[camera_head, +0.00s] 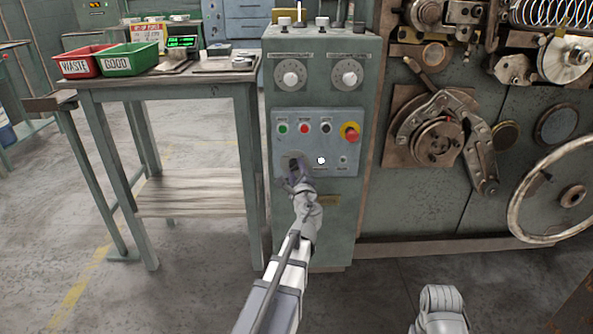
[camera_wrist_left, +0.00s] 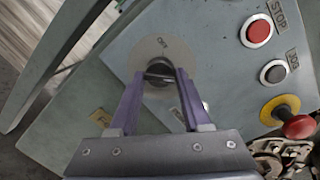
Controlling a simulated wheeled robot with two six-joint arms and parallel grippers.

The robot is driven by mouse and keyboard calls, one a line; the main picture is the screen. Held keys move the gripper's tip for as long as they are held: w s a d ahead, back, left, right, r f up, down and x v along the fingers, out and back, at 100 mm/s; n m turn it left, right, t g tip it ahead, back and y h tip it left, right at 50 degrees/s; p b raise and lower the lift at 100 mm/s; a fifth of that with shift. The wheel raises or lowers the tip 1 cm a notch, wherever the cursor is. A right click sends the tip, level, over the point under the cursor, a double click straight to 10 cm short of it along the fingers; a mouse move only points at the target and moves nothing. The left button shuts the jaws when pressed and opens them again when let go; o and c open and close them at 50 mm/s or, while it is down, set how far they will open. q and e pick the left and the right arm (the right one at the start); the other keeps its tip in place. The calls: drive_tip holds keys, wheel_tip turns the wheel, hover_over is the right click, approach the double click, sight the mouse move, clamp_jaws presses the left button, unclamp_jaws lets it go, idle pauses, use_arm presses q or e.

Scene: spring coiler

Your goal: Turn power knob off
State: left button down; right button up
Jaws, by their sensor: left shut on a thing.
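The power knob (camera_wrist_left: 159,72) is a dark round knob on a pale disc plate, low on the left of the grey control panel (camera_head: 315,118). In the left wrist view it sits between the two purple fingers of my left gripper (camera_wrist_left: 161,78), which are shut on it. In the head view my left gripper (camera_head: 296,172) reaches up to the panel's lower left and mostly covers the knob. Lettering shows on the disc above the knob, but the knob's pointing direction is hard to tell. My right gripper is not in view; only part of my right arm shows at the bottom.
A red-and-yellow emergency stop (camera_head: 350,131), a red stop button (camera_head: 304,128) and other buttons sit above on the panel. Left stands a table with a red bin (camera_head: 80,63) and green bin (camera_head: 130,58). Right is the coiler with a large handwheel (camera_head: 518,195).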

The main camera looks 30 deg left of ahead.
use_arm(q)
drive_tip(key=shift+r, duration=0.1)
drive_tip(key=n+p, duration=0.1)
drive_tip(key=n, duration=0.3)
drive_tip(key=shift+r, duration=0.1)
drive_tip(key=n+h+p, duration=0.1)
drive_tip(key=n, duration=0.3)
drive_tip(key=shift+r, duration=0.1)
drive_tip(key=n+p, duration=0.1)
drive_tip(key=n, duration=0.3)
drive_tip(key=shift+h, duration=0.3)
drive_tip(key=shift+a+n+h, duration=0.15)
drive_tip(key=shift+n+h, duration=0.15)
drive_tip(key=shift+n, duration=1.9)
drive_tip(key=shift+c, duration=2)
unclamp_jaws()
drive_tip(key=shift+s, duration=0.1)
